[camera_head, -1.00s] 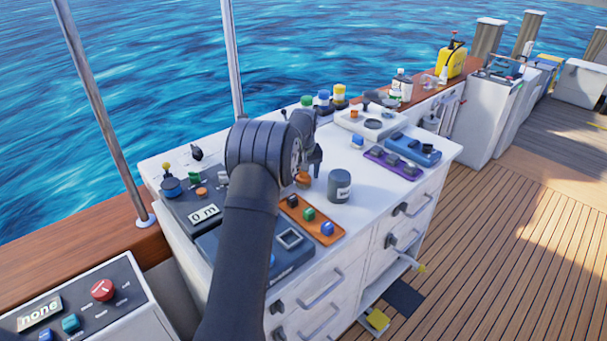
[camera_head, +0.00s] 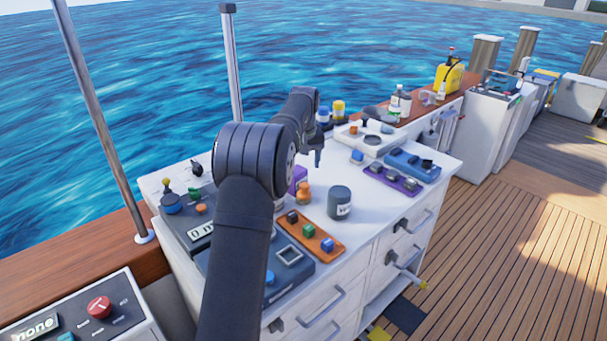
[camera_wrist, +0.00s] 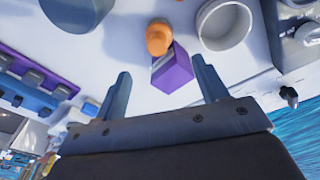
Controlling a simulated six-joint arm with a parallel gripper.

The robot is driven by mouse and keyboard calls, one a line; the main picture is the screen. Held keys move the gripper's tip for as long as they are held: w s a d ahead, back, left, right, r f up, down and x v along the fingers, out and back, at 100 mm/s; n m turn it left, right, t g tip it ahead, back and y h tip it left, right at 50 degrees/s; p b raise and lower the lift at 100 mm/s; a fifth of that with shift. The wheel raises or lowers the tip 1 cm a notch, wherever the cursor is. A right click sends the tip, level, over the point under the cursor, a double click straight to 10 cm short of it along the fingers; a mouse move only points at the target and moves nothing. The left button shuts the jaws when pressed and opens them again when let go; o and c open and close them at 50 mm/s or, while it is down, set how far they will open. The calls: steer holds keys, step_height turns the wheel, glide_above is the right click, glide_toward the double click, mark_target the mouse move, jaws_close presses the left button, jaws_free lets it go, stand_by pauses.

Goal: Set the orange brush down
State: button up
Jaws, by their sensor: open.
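The orange brush (camera_head: 304,193) stands on the white counter (camera_head: 366,209), left of a dark grey jar. In the wrist view the orange brush (camera_wrist: 158,38) is seen from above, beside one end of a purple block (camera_wrist: 172,70). The purple block (camera_head: 298,178) is partly hidden behind my arm in the head view. My gripper (camera_wrist: 161,67) is open, with nothing between its fingers. It is above and behind the brush, apart from it. In the head view my gripper (camera_head: 318,157) is partly hidden by my arm.
The dark grey jar (camera_head: 339,202) stands close to the brush. An orange tray (camera_head: 323,246) with several small blocks lies in front. Purple and blue trays (camera_head: 390,177) lie right. A round grey container (camera_wrist: 224,22) is near the brush in the wrist view.

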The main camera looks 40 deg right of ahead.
steer(key=shift+r, duration=0.35)
steer(key=c, duration=0.6)
steer(key=shift+s+f, duration=0.1)
